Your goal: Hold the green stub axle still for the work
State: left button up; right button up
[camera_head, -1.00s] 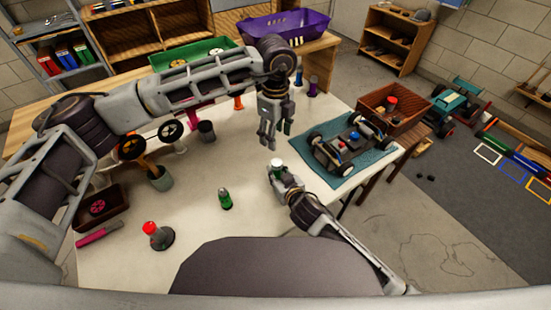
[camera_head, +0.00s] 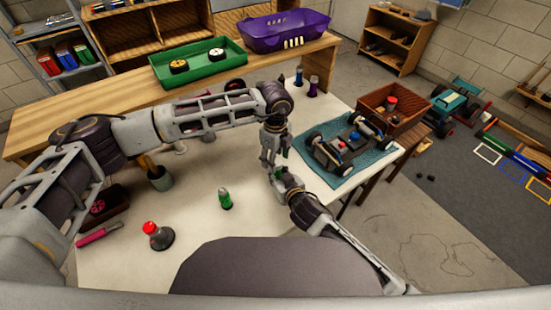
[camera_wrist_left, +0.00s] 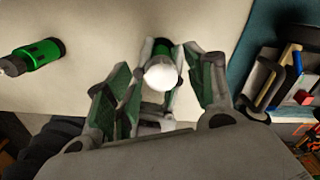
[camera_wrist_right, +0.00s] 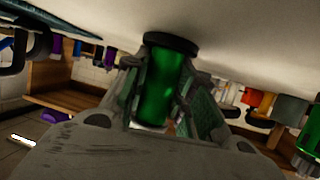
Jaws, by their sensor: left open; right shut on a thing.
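The green stub axle (camera_wrist_right: 165,85), a green cylinder with a dark flange at one end, is in my right gripper (camera_head: 281,180), whose jaws are shut around it in the right wrist view. In the left wrist view its round white top (camera_wrist_left: 160,74) faces the camera. My left gripper (camera_head: 269,162) points down directly over it, fingers open; in the left wrist view the fingers stand on both sides of the white top. I cannot tell whether they touch it. In the head view the axle is mostly hidden between the two grippers.
The car (camera_head: 346,145) sits on a teal mat (camera_head: 378,157) just right of my grippers. A brown box (camera_head: 397,107) stands behind. The table's front middle is clear.

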pick_arm(q)
jog(key=shift+f, duration=0.4)
jog(key=c, duration=1)
